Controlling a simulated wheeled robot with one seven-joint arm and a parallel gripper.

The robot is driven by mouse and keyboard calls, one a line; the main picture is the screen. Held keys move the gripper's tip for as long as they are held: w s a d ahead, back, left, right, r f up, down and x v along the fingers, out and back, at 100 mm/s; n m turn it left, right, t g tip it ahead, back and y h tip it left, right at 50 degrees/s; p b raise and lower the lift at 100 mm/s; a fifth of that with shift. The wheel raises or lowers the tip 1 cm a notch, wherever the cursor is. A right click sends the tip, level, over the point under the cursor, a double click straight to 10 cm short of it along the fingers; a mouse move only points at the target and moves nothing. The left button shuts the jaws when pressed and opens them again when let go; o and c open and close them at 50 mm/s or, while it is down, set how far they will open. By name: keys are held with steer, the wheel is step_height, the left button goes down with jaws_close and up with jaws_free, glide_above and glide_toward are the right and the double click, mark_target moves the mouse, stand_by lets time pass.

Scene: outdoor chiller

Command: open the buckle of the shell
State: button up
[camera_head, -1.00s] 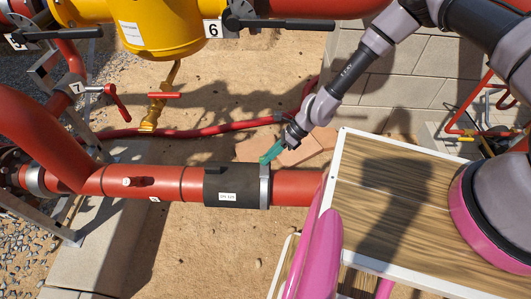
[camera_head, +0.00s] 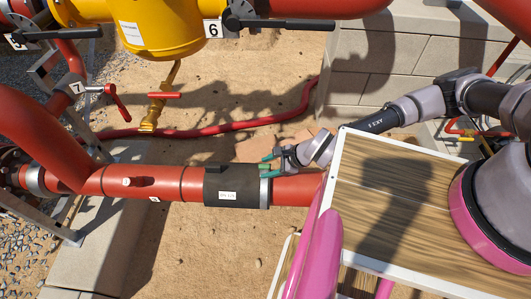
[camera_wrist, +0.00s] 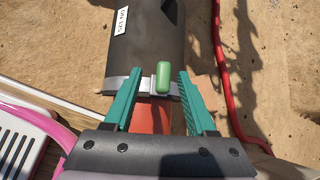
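The shell (camera_head: 225,187) is a dark sleeve around the red pipe, and it also shows in the wrist view (camera_wrist: 145,40). A silver band (camera_wrist: 120,84) rings its near end. The green buckle (camera_wrist: 163,78) sits on this band; in the head view it is a small green spot (camera_head: 262,166). My gripper (camera_wrist: 158,76) is open, with one teal finger on each side of the buckle. Gaps show between both fingers and the buckle in the wrist view. In the head view, my gripper (camera_head: 268,165) is at the shell's right end. Contact in depth cannot be told.
The red pipe (camera_head: 295,189) continues right of the shell towards a wooden-topped table (camera_head: 385,185) with a white edge. A red hose (camera_head: 215,131) lies on the sand behind. Yellow and red piping with valve handles stands at the upper left.

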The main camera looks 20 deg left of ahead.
steer(key=o, duration=0.5)
steer(key=shift+v, duration=3.55)
